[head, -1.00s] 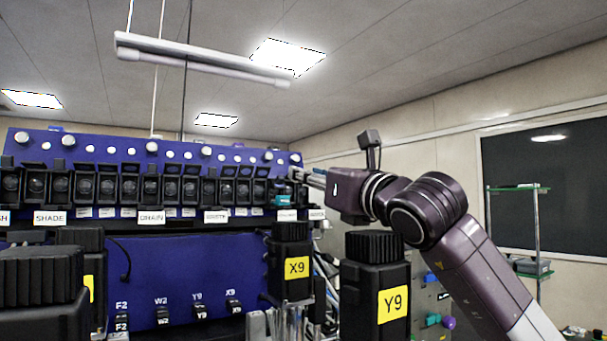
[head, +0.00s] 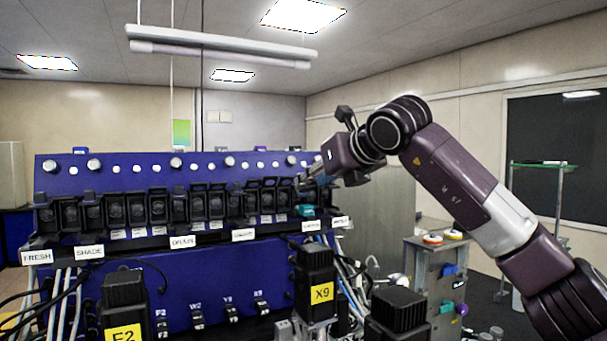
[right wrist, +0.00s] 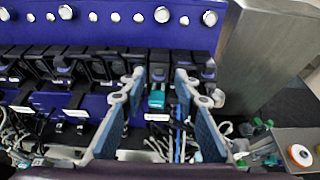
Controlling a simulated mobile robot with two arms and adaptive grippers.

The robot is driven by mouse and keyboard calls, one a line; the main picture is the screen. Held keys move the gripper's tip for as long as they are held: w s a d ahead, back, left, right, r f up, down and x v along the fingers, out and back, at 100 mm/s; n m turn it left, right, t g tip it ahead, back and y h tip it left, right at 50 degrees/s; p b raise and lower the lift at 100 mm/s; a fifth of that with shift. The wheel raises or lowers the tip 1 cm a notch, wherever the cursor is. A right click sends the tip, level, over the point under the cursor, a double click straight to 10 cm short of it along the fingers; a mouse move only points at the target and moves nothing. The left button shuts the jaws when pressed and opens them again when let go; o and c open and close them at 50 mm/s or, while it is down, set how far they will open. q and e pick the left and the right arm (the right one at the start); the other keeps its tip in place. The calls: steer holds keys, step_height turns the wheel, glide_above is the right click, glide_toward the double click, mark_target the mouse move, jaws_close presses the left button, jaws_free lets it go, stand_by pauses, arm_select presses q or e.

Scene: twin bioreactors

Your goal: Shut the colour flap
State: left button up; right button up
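A long row of black flap units (head: 190,205) runs along the blue panel. Near its right end a teal piece (head: 305,210) sits under one unit, just above a white label (head: 312,226) too small to read for sure. I cannot tell for certain which flap is the colour one. My right gripper (head: 312,183) is at this end of the row, close to the teal piece. In the right wrist view its fingers (right wrist: 159,80) are spread apart and empty, with the teal piece (right wrist: 156,99) showing between them and a black upright flap (right wrist: 159,66) behind it. My left gripper is out of view.
Black blocks marked X9 (head: 315,280) and E2 (head: 124,305) stand in front of the panel. Cables hang below the row. A grey stand (head: 437,280) with coloured items is at the right, and a metal cabinet side (right wrist: 262,60) stands beside the panel.

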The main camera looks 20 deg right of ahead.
mark_target(304, 190)
steer(key=p+x, duration=0.1)
steer(key=x, duration=0.1)
steer(key=shift+w+a, duration=0.1)
steer(key=shift+w, duration=0.2)
steer(key=shift+w+f, duration=0.25)
steer(key=shift+w, duration=0.15)
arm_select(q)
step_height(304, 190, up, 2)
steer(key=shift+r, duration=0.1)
arm_select(e)
jaws_close()
step_height(304, 190, down, 2)
steer(key=t+y+b, duration=0.1)
steer(key=t+b, duration=0.4)
steer(key=b, duration=1.3)
steer(key=shift+r+t+b, duration=0.1)
steer(key=shift+t+b, duration=0.2)
steer(key=shift+b, duration=0.25)
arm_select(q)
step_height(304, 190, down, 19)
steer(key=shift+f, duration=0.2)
arm_select(e)
steer(key=shift+r, duration=0.1)
